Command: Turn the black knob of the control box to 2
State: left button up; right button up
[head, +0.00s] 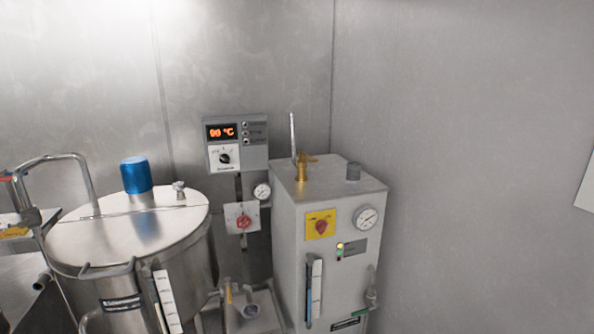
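The grey control box (257,151) is mounted on the back wall, left of the picture's middle. Its red display (221,132) appears to read 90 °C. The black knob (225,158) sits on a white dial plate below the display. The knob's pointer and the dial numbers are too small to read. Neither of my grippers shows in the head view, and nothing touches the knob.
A steel tank (130,230) with a blue cap (136,175) stands front left. A grey boiler cabinet (340,240) with a brass valve (303,168) and gauge (366,217) stands right of the control box. A red knob (243,222) and small gauge (262,191) are below the box.

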aim_at(224, 158)
jog(key=u, duration=0.1)
jog(key=k, duration=0.45)
jog(key=z, duration=0.8)
jog(key=i, duration=1.95)
jog(key=u, duration=0.7)
